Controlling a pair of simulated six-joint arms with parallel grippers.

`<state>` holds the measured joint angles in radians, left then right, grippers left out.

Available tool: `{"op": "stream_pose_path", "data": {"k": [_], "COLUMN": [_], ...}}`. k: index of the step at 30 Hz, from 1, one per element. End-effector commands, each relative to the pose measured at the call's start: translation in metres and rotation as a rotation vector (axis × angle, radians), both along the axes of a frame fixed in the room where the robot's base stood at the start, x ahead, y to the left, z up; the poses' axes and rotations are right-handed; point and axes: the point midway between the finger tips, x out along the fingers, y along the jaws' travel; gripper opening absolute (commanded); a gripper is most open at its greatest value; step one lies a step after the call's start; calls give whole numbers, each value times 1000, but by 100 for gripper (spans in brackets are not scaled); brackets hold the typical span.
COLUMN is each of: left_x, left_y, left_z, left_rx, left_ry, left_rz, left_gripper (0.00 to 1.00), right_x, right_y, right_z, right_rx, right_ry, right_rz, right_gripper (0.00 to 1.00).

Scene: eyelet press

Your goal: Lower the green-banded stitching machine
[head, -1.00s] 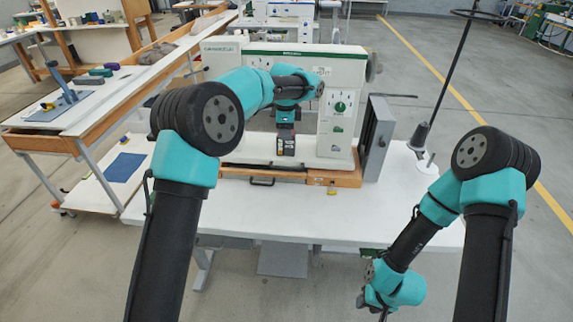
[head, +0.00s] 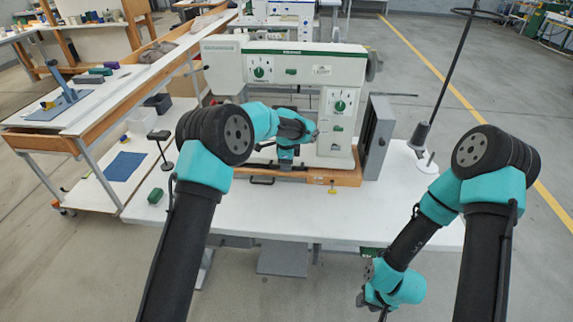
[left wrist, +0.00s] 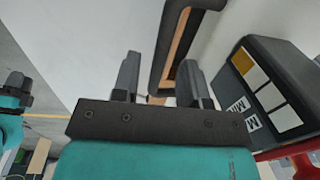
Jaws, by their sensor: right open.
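The green-banded stitching machine (head: 345,62) stands upright on a wooden base (head: 345,178) on the white table, partly hidden behind my left arm. My left gripper (head: 287,158) is in front of the machine's lower part. In the left wrist view its two fingers (left wrist: 160,82) stand apart. A dark bar with an orange-brown inner edge (left wrist: 168,50) shows between and beyond them; I cannot tell whether they touch it. A black handle (head: 262,180) shows at the base's front. My right gripper (head: 371,305) is low beyond the table's front edge, open, far from the machine.
A dark box with white and yellow labels (left wrist: 265,90) is close to the left gripper's right. A grey panel (head: 376,138) and a thread stand (head: 420,135) are right of the machine. A green block (head: 155,196) and small black stand (head: 160,136) are at left.

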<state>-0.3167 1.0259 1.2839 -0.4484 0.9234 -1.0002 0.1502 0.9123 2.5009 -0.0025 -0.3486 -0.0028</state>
Motion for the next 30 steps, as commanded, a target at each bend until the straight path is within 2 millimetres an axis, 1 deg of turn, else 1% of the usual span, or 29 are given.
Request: {"op": "stream_pose_path", "data": {"k": [4,11,14,24,30], "left_x": [1,1,1,1,1], "left_y": [0,0,0,0,0], "left_z": [-7,-7,-7,-7,-7], "left_rx": [0,0,0,0,0], "left_ry": [0,-1,-1,-1,-1], "left_rz": [0,0,0,0,0], "left_gripper": [40,40,32,0,0], "right_x": [0,0,0,0,0], "right_y": [0,0,0,0,0], "right_z": [0,0,0,0,0], "right_rx": [0,0,0,0,0], "right_ry": [0,0,0,0,0], "right_rz": [0,0,0,0,0], "right_gripper": [40,40,40,40,40]}}
